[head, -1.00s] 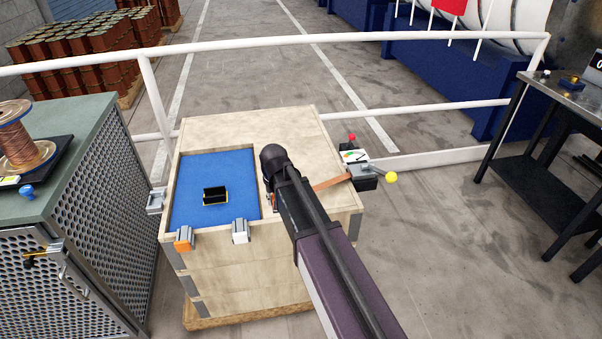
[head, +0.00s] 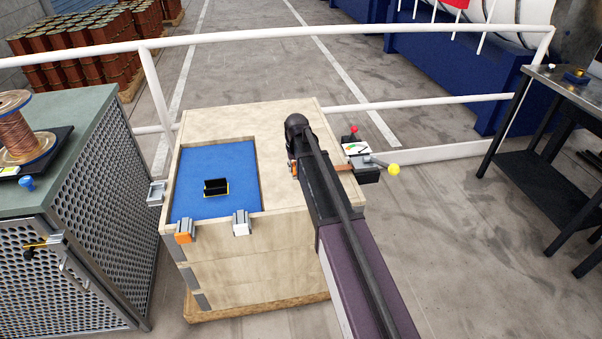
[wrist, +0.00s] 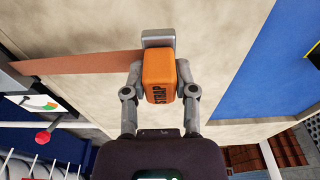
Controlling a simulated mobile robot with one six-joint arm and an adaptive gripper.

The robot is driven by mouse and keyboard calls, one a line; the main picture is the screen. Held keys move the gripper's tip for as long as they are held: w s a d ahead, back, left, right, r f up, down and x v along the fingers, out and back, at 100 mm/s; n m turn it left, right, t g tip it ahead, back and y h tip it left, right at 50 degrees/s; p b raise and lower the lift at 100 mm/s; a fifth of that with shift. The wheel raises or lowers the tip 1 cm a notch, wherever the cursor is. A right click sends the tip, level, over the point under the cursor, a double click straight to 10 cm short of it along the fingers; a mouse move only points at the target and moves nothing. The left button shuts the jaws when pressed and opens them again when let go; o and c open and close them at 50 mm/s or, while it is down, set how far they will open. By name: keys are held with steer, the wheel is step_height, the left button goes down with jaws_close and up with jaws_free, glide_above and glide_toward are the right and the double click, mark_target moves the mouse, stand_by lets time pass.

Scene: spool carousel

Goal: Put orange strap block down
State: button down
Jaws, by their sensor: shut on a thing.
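The orange strap block (wrist: 160,75), marked STRAP, is between the two fingers of my gripper (wrist: 160,85) in the wrist view. My gripper is shut on it. A grey metal piece (wrist: 157,38) shows right at the block's far end; I cannot tell whether they touch. In the head view my gripper (head: 294,171) is over the bare wood top of the crate (head: 235,120), right of the blue recess. My arm hides most of the block there. A brown strap (wrist: 80,63) runs across the crate top beside the block.
The blue recess (head: 195,165) holds a small black holder (head: 215,187). Two clips, one orange (head: 184,237) and one white (head: 241,228), sit on the crate's front edge. A lever with a yellow knob (head: 393,170) stands at the crate's right side. A white rail (head: 230,38) runs behind.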

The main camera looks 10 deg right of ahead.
steer(key=shift+w+d, duration=0.1)
steer(key=shift+w, duration=0.1)
steer(key=shift+w+d+f, duration=0.1)
steer(key=shift+w+d, duration=0.15)
steer(key=shift+w, duration=0.25)
step_height(320, 180, down, 4)
steer(key=b, duration=0.3)
steer(key=shift+r+b, duration=0.25)
steer(key=shift+b, duration=0.1)
steer(key=shift+f, duration=0.15)
steer(key=shift+c, duration=2)
jaws_free()
steer(key=shift+r, duration=0.25)
steer(key=r+p, duration=0.4)
steer(key=s+r+p, duration=0.1)
steer(key=r+p, duration=0.6)
steer(key=p, duration=0.1)
steer(key=shift+s+d+r, duration=0.1)
steer(key=shift+s+r, duration=0.15)
steer(key=shift+r, duration=0.15)
